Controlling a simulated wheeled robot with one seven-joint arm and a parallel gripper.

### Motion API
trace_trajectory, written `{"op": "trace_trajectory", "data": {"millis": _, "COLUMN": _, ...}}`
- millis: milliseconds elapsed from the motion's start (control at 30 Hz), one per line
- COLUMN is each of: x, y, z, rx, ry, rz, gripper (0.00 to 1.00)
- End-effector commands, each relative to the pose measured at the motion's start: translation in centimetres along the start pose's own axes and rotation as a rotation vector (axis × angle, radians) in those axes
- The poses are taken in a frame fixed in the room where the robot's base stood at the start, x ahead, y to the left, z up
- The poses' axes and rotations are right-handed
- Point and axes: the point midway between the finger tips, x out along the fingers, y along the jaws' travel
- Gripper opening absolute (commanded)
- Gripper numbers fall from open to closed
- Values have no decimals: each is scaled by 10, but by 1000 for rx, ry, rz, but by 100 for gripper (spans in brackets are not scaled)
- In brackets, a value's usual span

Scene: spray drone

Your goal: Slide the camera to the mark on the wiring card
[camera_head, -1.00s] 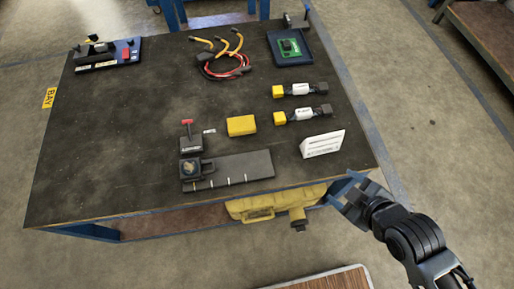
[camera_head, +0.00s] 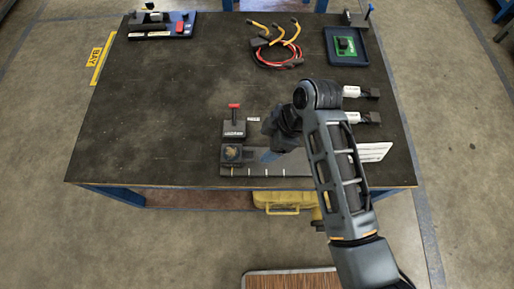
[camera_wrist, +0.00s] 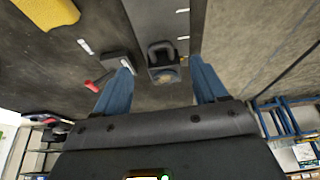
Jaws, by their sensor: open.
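The camera, a small dark block with a round lens (camera_head: 231,154), sits at the left end of a dark grey rail plate (camera_head: 266,170) with white tick marks. My gripper (camera_head: 266,156) is low over the plate, just right of the camera. In the wrist view its blue fingers (camera_wrist: 163,88) are open and empty, and the camera (camera_wrist: 163,66) appears between and just beyond the tips. I cannot tell whether they touch it.
A black block with a red-topped lever (camera_head: 234,127) stands just behind the camera, near the left finger in the wrist view. A yellow block (camera_wrist: 48,10) lies nearby. Cables (camera_head: 277,50), a blue tray (camera_head: 345,46) and a control panel (camera_head: 160,25) are farther back. The table's left is clear.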

Motion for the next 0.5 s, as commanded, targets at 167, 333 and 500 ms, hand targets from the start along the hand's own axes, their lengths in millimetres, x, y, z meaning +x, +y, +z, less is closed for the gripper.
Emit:
{"op": "trace_trajectory", "data": {"millis": 167, "x": 28, "y": -1, "z": 0, "rx": 0, "ry": -2, "rz": -2, "gripper": 72}}
{"op": "trace_trajectory", "data": {"millis": 333, "x": 52, "y": 0, "z": 1, "rx": 1, "ry": -2, "rz": 0, "gripper": 72}}
{"op": "trace_trajectory", "data": {"millis": 500, "x": 66, "y": 0, "z": 1, "rx": 3, "ry": -1, "rz": 2, "gripper": 72}}
